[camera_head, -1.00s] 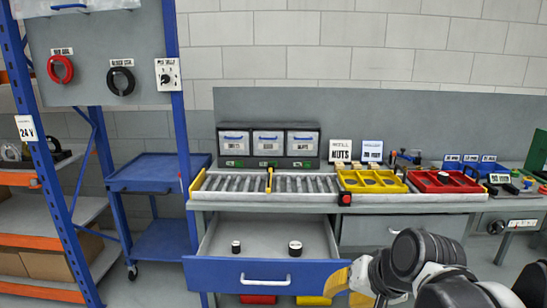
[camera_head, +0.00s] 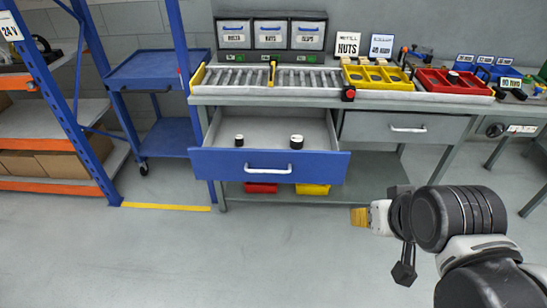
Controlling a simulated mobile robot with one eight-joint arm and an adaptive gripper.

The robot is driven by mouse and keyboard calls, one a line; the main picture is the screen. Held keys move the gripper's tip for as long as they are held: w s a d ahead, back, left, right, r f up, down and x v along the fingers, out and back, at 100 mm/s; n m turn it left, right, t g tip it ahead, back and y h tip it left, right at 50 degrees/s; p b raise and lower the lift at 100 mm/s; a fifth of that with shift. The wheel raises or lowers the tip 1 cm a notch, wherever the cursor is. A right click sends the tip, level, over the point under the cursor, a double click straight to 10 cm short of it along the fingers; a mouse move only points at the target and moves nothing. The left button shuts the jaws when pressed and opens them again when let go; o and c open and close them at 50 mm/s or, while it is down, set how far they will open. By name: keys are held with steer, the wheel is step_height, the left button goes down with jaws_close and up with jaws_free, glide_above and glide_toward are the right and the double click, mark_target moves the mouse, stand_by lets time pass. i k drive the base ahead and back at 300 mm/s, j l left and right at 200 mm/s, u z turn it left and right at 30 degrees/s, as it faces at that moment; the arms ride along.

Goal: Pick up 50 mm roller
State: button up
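Two short dark rollers with pale tops stand upright in the open blue-fronted drawer (camera_head: 270,166). The smaller roller (camera_head: 239,141) is at the left, and the larger roller (camera_head: 296,142) is right of the drawer's middle. I cannot read a size on either, so I cannot tell which is the 50 mm one. My gripper (camera_head: 357,217) shows only as a yellow tip at the end of my arm. It is in front of and to the right of the drawer, apart from both rollers. Its fingers are too hidden to tell open from shut.
Above the drawer, the bench has a roller conveyor (camera_head: 280,79), a yellow tray (camera_head: 379,78) and a red tray (camera_head: 455,82). A closed grey drawer (camera_head: 407,128) is on the right. A blue cart (camera_head: 158,66) and a shelf rack stand left. The front floor is clear.

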mark_target(452, 77)
steer(key=i+l+z, duration=0.3)
steer(key=i+l, duration=0.15)
steer(key=i+l+z, duration=0.3)
steer(key=i, duration=0.25)
steer(key=i+l+z, duration=0.3)
steer(key=i, duration=0.25)
steer(key=i+z, duration=0.3)
steer(key=i, duration=0.25)
